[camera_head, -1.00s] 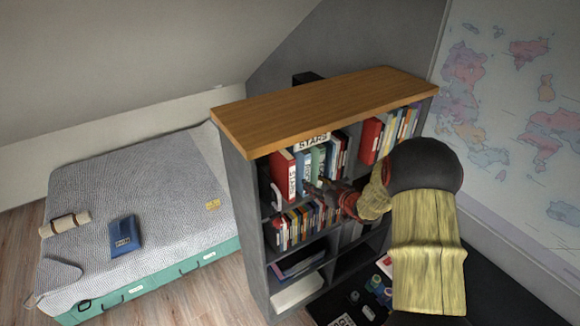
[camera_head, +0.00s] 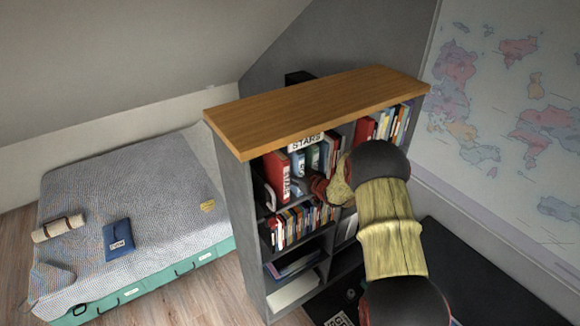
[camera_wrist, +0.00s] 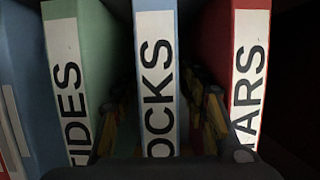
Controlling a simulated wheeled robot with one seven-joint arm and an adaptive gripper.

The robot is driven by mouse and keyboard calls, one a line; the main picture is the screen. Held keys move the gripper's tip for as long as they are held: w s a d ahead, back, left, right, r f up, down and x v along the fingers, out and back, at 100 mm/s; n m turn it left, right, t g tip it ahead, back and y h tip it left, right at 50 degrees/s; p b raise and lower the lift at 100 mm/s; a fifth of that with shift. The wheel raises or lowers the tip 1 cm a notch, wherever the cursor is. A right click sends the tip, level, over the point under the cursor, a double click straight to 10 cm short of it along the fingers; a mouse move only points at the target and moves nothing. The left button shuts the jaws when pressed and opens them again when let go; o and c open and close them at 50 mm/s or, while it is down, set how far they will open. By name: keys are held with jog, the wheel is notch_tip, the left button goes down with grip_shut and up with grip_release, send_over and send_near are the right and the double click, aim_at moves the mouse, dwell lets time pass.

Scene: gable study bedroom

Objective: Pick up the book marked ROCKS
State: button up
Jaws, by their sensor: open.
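The book marked ROCKS is a blue book (camera_wrist: 153,20) standing upright, spine out, in the middle of the wrist view. The first letter of its white label is hidden low down by my gripper. In the head view the blue book (camera_head: 298,163) stands in the upper left compartment, just right of the red STARS book (camera_head: 277,178). My gripper (camera_wrist: 165,100) is open, with one finger on each side of the blue spine. Whether the fingers touch it I cannot tell. In the head view my gripper (camera_head: 303,188) reaches into the compartment, its tips partly hidden.
In the wrist view a green TIDES book (camera_wrist: 85,30) stands left and the red STARS book (camera_wrist: 222,35) right, close beside my fingers. The bookcase's wooden top (camera_head: 315,108) lies above. A bed (camera_head: 150,180) with a blue book (camera_head: 118,238) stands left.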

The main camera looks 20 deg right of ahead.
jog(key=shift+w+a+f, duration=0.1)
jog(key=shift+w+f, duration=0.05)
jog(key=shift+w, duration=0.45)
jog(key=shift+c, duration=0.3)
grip_shut()
